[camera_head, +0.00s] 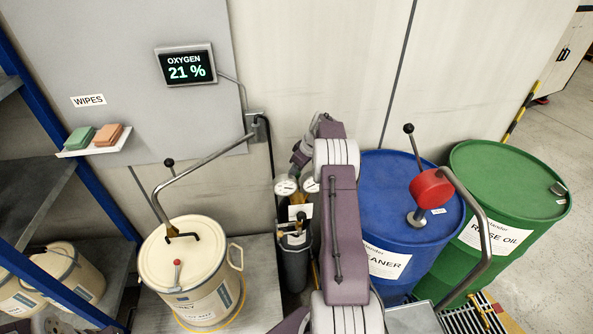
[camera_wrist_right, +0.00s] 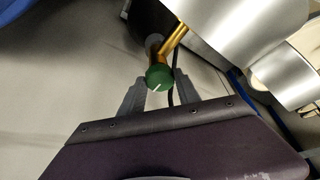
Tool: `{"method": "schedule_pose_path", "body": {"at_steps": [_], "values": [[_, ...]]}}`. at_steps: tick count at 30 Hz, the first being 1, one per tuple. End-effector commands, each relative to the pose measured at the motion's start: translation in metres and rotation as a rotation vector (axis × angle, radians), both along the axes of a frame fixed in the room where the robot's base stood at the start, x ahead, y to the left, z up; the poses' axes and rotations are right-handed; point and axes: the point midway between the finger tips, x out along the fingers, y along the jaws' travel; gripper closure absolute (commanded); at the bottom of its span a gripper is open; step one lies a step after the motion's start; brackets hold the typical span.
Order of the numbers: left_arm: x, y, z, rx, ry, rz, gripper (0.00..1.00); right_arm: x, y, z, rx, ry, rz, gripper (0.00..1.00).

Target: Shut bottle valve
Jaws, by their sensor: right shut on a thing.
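The bottle valve shows in the right wrist view as a green round knob (camera_wrist_right: 158,77) with a white line, on a brass body (camera_wrist_right: 174,42). The two grey fingers of my right gripper (camera_wrist_right: 158,86) stand on either side of the knob, shut on it. In the head view the dark gas bottle (camera_head: 294,266) stands upright against the wall, with round gauges (camera_head: 286,187) at its top. My right arm reaches over beside it and hides part of the bottle's top; the knob cannot be made out there. My left gripper is not in view.
A blue drum (camera_head: 385,215) with a pump and red crank stands right of the bottle, a green drum (camera_head: 500,165) beyond it. A cream pail (camera_head: 183,255) stands at left. A wall display (camera_head: 187,67) reads oxygen 21 %. A hose hangs from a wall bracket.

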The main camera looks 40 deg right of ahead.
Motion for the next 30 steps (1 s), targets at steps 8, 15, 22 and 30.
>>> {"method": "schedule_pose_path", "body": {"at_steps": [8, 15, 22, 30], "values": [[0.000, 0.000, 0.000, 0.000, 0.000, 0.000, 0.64, 0.000, 0.000, 0.000, -0.001, 0.000, 0.001, 0.39], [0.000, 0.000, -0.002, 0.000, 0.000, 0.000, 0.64, -0.001, -0.001, 0.005, -0.002, -0.002, 0.000, 0.39], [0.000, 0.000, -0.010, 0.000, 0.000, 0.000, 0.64, -0.019, -0.007, 0.049, -0.005, -0.004, -0.001, 0.39], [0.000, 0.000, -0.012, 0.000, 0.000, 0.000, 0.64, -0.032, -0.010, 0.082, -0.002, -0.001, 0.000, 0.39]]}}
